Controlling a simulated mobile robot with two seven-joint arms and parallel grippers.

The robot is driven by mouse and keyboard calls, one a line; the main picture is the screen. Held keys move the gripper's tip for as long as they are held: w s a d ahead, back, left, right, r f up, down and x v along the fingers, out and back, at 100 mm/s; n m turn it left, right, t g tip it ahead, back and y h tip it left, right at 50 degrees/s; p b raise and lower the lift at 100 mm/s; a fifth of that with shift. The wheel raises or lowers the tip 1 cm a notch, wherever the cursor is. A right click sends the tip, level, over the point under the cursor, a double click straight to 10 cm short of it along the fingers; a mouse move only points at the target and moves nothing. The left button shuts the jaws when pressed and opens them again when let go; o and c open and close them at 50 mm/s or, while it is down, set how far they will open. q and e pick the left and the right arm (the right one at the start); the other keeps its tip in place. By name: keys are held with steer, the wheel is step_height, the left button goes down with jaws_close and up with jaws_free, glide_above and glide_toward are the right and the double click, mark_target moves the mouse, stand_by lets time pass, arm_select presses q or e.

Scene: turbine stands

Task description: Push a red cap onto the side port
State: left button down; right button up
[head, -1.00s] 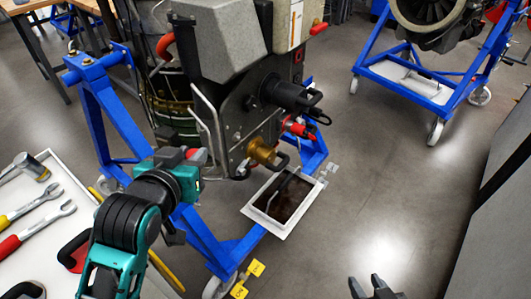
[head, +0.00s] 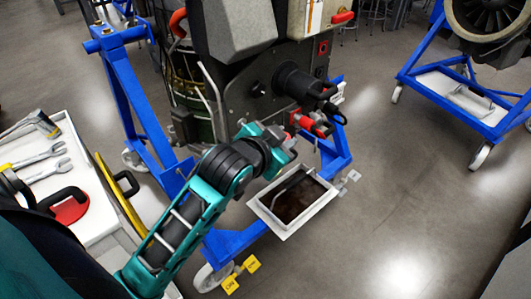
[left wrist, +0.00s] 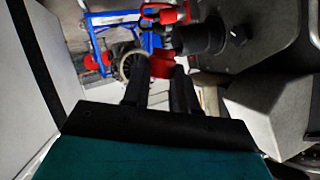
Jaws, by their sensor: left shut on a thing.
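My left gripper (head: 281,146) is at the lower side of the turbine unit (head: 250,95), where its fingertips and their load are hard to make out. In the left wrist view it (left wrist: 160,82) is shut on a red cap (left wrist: 162,65) that shows at its fingertips. The brass port low on the unit's side, seen in the earlier head frame, is hidden behind my gripper; I cannot tell whether the cap touches it. A red fitting (head: 309,123) sits just beyond my gripper, below a black cylindrical connector (head: 295,82). My right gripper is not in view.
A white-rimmed tray (head: 325,196) lies below, by the blue stand (head: 229,243). A white tool cart (head: 85,170) holds wrenches and a red disc (head: 70,207) with a black handle. Another engine on a blue stand (head: 460,110) is at right.

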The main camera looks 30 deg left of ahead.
arm_select(q)
steer(key=w+a+f+m+t+b, duration=0.1)
steer(key=w+a+f+m+b, duration=0.4)
steer(key=a+f+m, duration=0.1)
steer(key=w+a+f+m+t+y+b, duration=0.1)
steer(key=w+a+f+m+t+b, duration=0.1)
steer(key=w+a+f+m+b, duration=0.3)
steer(key=shift+w+a+f+m+b, duration=0.3)
steer(key=shift+a+f+m, duration=0.75)
steer(key=shift+a, duration=1)
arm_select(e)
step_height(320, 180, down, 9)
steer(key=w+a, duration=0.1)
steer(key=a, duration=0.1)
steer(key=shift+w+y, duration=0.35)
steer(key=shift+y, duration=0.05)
arm_select(q)
steer(key=shift+f, duration=0.15)
steer(key=shift+s+a+p, duration=0.1)
steer(key=shift+p, duration=0.2)
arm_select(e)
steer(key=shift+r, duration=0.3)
